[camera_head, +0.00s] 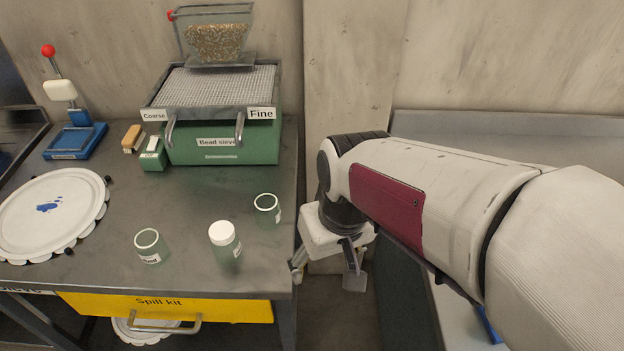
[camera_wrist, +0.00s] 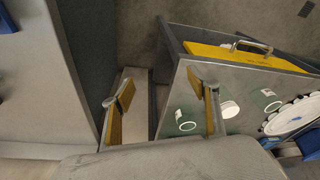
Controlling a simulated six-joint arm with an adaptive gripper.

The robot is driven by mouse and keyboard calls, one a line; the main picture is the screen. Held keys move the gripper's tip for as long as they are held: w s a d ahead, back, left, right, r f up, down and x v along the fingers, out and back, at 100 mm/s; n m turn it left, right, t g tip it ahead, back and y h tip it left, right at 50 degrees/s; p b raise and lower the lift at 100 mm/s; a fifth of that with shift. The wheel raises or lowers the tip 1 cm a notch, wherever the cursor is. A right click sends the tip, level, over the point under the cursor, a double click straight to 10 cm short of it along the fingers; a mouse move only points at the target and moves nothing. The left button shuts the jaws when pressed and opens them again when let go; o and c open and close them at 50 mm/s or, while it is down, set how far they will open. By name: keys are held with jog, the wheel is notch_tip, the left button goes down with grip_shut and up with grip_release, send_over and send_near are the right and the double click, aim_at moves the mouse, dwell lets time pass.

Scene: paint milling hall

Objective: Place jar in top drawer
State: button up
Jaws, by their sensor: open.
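Three small greenish jars stand upright on the grey bench: an open jar with a label (camera_head: 149,246) at the left, a jar with a white lid (camera_head: 225,240) in the middle, and another open jar (camera_head: 267,209) at the right. All three show in the wrist view, with the white-lidded jar (camera_wrist: 229,109) in the middle. A yellow drawer front (camera_head: 165,306) marked "Spill kit", with a metal handle, sits under the bench's front edge; it looks shut. My gripper (camera_head: 326,270) is open and empty, beyond the bench's right edge, pointing down. Its two fingers (camera_wrist: 160,95) are wide apart.
A green bead sieve (camera_head: 225,143) with "Coarse" and "Fine" labels stands at the back. A white scalloped disc (camera_head: 52,212) lies at the left. The bench front between the jars is clear.

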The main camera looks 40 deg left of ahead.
aim_at(219, 228)
jog(key=s+a+f+n, duration=0.1)
jog(key=s+a, duration=0.1)
jog(key=a, duration=0.3)
jog(key=s+a+f+n, duration=0.1)
jog(key=s+a, duration=0.2)
jog(key=a, duration=0.1)
jog(key=s+a+f+n, duration=0.1)
jog(key=s+a+f, duration=0.1)
jog(key=a, duration=0.3)
jog(key=shift+s+a+f+g+y, duration=0.1)
jog(key=shift+s+a+g+y, duration=0.2)
jog(key=a, duration=0.1)
jog(key=a+n, duration=0.1)
jog(key=a, duration=0.1)
jog(key=shift+a+r+y, duration=0.2)
jog(key=shift+a+y, duration=0.1)
jog(key=shift+y, duration=0.1)
jog(key=shift+w+a+r+y, duration=0.2)
jog(key=shift+a+r+y, duration=0.2)
jog(key=shift+a+r, duration=0.85)
jog(key=shift+a+r+n, duration=0.1)
jog(key=shift+a+n, duration=0.1)
jog(key=shift+n, duration=0.2)
jog(key=shift+x, duration=1.3)
jog(key=shift+d, duration=0.1)
